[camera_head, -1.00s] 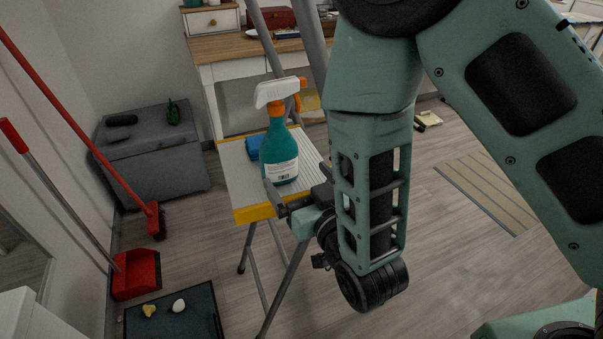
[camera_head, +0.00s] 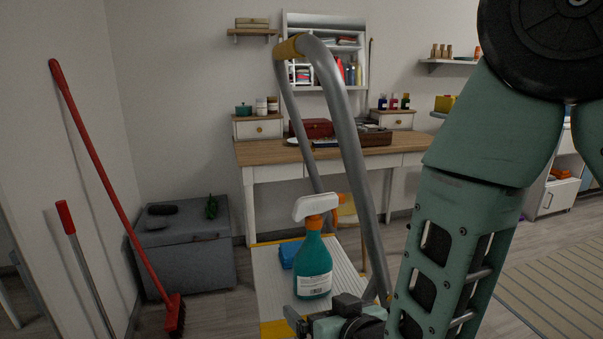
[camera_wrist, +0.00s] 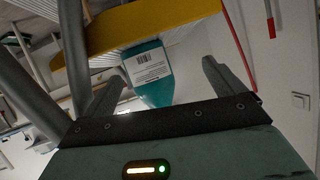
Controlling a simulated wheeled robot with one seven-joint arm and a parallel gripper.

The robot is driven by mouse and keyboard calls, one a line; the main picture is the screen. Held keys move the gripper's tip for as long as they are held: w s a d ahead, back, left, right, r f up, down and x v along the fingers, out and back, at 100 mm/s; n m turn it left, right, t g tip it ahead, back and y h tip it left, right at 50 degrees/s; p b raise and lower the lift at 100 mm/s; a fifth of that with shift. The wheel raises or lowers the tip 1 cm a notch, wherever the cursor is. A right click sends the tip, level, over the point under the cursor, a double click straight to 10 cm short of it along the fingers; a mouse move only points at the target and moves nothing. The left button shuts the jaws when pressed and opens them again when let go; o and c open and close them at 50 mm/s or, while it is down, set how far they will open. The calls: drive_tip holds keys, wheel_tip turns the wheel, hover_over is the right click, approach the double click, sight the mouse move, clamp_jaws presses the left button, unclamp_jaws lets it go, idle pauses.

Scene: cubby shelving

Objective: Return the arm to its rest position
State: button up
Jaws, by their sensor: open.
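My gripper (camera_head: 308,312) is low in the head view, just in front of the spray bottle's base, with its jaws apart. In the wrist view my gripper (camera_wrist: 163,72) shows two spread fingers. A teal spray bottle (camera_head: 313,268) with a white and orange trigger head stands upright on the stepladder's top step (camera_head: 272,290). In the wrist view the bottle's labelled lower part (camera_wrist: 150,68) appears in the gap between the fingers, apart from both. My green arm covers the right side of the head view and hides part of the ladder.
The ladder's grey rail (camera_head: 352,150) rises close beside my arm. A blue cloth (camera_head: 289,253) lies behind the bottle. A desk (camera_head: 270,154) stands at the back, a grey chest (camera_head: 185,258) at the left. A red-handled broom (camera_head: 95,160) leans at the left wall. Floor at right looks clear.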

drive_tip(key=s+d+r+n+g+h, duration=0.25)
drive_tip(key=s+d+g, duration=0.3)
drive_tip(key=s, duration=0.35)
drive_tip(key=s+d+r+n+g+h, duration=0.2)
drive_tip(key=s+d+r+g, duration=0.3)
drive_tip(key=s, duration=0.5)
wheel_tip(320, 180, up, 20)
drive_tip(key=g+p, duration=0.1)
drive_tip(key=p, duration=2)
drive_tip(key=shift+h, duration=0.35)
drive_tip(key=shift+s+f+m, duration=0.1)
drive_tip(key=shift+m, duration=0.15)
